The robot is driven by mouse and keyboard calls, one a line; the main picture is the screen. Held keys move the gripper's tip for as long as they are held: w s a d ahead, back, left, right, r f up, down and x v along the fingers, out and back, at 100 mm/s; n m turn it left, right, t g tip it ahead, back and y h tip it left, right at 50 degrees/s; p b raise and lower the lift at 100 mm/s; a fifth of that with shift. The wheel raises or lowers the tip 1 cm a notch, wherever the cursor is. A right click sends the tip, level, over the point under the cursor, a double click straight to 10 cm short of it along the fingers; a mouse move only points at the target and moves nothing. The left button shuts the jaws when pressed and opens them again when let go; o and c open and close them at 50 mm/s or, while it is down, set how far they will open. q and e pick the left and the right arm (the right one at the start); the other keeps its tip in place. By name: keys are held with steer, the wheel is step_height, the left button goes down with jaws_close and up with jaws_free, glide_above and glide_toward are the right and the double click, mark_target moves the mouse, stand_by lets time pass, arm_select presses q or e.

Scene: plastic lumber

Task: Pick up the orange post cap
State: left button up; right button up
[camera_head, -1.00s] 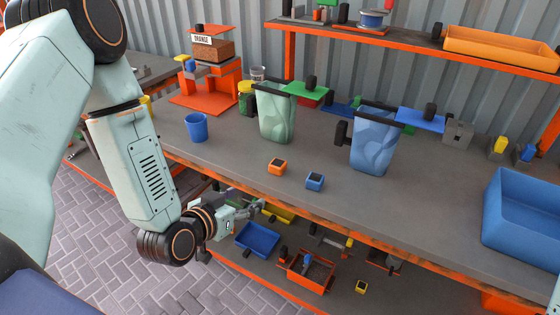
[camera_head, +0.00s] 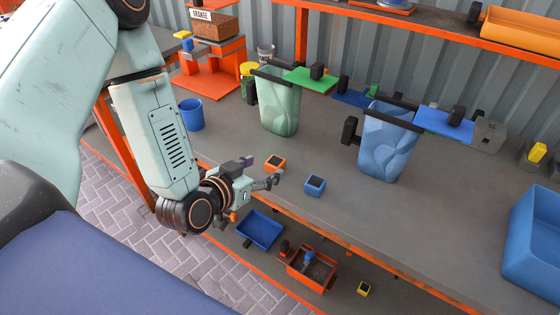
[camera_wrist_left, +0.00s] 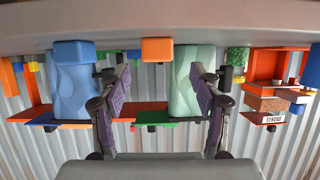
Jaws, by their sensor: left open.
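The orange post cap (camera_head: 275,163) is a small orange cube with a dark opening, near the front edge of the workbench. My left gripper (camera_head: 262,172) is at the bench's front edge, just on the near side of the cap, with its fingers apart and empty. In the left wrist view, which is upside down, the orange cap (camera_wrist_left: 157,50) shows between and beyond the two open fingers (camera_wrist_left: 158,84). It looks apart from them. My right gripper is not in view.
A blue post cap (camera_head: 315,185) sits right of the orange one. Green (camera_head: 279,105) and blue (camera_head: 387,145) translucent bins stand behind. A blue cup (camera_head: 191,114) is at left, a blue crate (camera_head: 530,230) at right. The lower shelf holds a blue tray (camera_head: 259,230).

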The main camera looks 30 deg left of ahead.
mark_target(278, 159)
arm_select(q)
steer(key=shift+d, duration=0.15)
steer(key=shift+w+d, duration=0.1)
steer(key=shift+w, duration=0.1)
steer(key=b+x, duration=0.1)
steer(key=x, duration=0.5)
steer(key=shift+f, duration=0.15)
steer(key=shift+s+r, duration=0.25)
steer(key=shift+r, duration=0.05)
steer(key=shift+w+f, duration=0.35)
steer(key=shift+w, duration=0.15)
steer(key=shift+c, duration=2)
steer(key=shift+s+r, duration=0.3)
steer(key=shift+s, duration=0.1)
steer(key=c, duration=0.5)
steer(key=shift+w+f, duration=0.2)
steer(key=shift+w, duration=0.15)
steer(key=c, duration=0.3)
steer(key=shift+s+r, duration=0.1)
steer(key=shift+s, duration=0.05)
steer(key=shift+r, duration=0.35)
step_height(278, 159, up, 9)
steer(key=shift+r+p, duration=0.15)
steer(key=shift+p, duration=0.8)
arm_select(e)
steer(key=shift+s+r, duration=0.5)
